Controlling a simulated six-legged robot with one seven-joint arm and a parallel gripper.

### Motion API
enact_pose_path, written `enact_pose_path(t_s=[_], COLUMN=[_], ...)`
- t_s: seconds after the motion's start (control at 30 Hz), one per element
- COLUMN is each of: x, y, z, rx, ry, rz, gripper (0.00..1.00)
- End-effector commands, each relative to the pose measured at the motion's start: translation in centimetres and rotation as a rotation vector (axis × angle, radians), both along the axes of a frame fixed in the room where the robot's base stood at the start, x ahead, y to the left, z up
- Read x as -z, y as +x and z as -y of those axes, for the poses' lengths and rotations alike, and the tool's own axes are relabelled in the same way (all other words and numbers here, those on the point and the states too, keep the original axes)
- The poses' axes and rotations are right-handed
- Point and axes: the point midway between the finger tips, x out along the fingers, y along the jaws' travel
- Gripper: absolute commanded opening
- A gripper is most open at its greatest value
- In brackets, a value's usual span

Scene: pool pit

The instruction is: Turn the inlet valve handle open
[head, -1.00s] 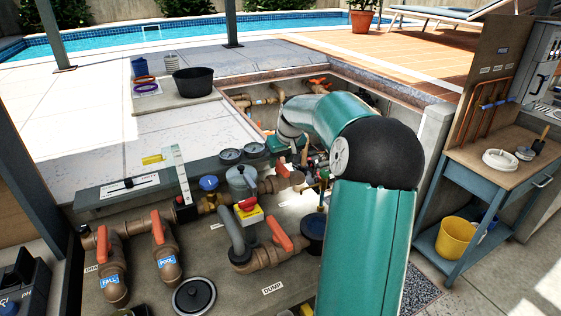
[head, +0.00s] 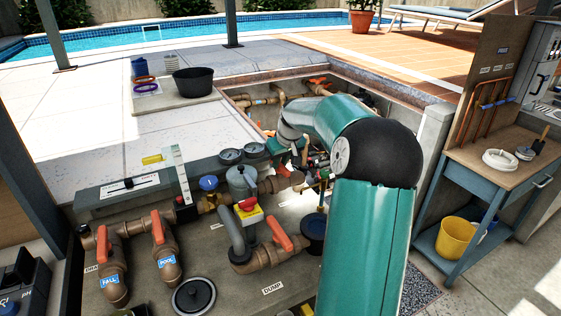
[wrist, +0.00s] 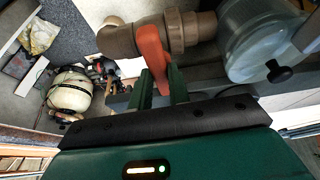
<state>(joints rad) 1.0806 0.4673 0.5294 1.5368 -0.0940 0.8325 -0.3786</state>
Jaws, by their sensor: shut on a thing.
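In the wrist view, an orange valve handle (wrist: 152,50) sits on a brown pipe fitting (wrist: 185,30). My gripper (wrist: 160,82) has its two green fingers on either side of the handle's lower end and is shut on it. No label shows on this valve. In the head view, my arm reaches into the pit, and the gripper end is small among the pipes and hard to make out.
A round clear-lidded housing (wrist: 258,45) with a black knob stands right of the handle. A cream tank (wrist: 75,90) lies to the left. Other orange-handled valves, such as the one marked POOL (head: 168,262), stand in the front of the pit. A workbench (head: 500,165) is at the right.

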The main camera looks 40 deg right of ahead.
Motion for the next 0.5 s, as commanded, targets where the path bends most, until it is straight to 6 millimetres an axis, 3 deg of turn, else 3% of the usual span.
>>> enact_pose_path(t_s=[0.5], x=[-0.01], y=[-0.02], z=[0.30], rx=[-0.370], ry=[0.001], rz=[0.000], gripper=[0.00])
